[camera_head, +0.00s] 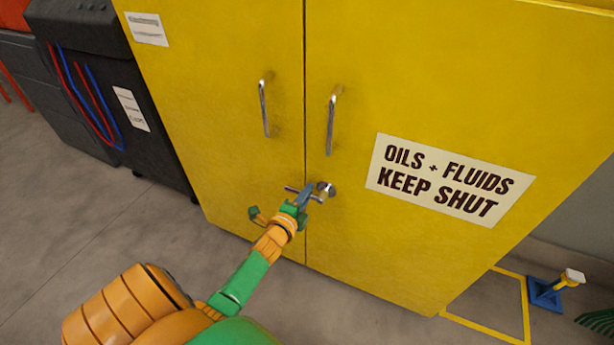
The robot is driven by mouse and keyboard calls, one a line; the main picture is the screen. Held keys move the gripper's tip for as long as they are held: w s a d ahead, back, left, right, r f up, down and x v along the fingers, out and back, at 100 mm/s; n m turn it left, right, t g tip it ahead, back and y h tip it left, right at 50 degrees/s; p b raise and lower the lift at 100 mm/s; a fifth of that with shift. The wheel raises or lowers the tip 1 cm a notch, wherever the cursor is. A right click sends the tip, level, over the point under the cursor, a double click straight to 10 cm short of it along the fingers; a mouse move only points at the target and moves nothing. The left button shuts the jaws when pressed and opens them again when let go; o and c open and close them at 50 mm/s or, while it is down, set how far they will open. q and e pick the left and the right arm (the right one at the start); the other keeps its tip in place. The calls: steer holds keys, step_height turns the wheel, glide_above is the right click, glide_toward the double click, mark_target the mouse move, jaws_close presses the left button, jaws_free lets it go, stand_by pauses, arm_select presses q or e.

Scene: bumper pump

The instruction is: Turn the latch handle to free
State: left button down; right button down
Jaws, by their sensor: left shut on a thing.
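The latch handle (316,198) is a small metal bar on a round silver boss, low on the right door of the yellow cabinet (400,80). The bar lies roughly level and reaches left across the seam between the two doors. My left gripper (304,197), on the orange and green arm, is shut on the latch handle; its fingers hide part of the bar. Both doors are shut. Each has an upright metal pull, one on the left door (264,108) and one on the right door (332,124). My right gripper is not in view.
A label reading "OILS + FLUIDS KEEP SHUT" (450,180) is on the right door. A dark machine (105,80) with red and blue hoses stands left of the cabinet. A blue-based object (548,293) stands at the lower right. The grey floor (70,220) at left is clear.

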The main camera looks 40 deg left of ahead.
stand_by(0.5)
arm_select(q)
steer(key=c, duration=0.8)
jaws_free()
steer(key=p+v, duration=0.1)
steer(key=v, duration=0.6)
steer(key=shift+r+p, duration=0.1)
steer(key=shift+p, duration=0.25)
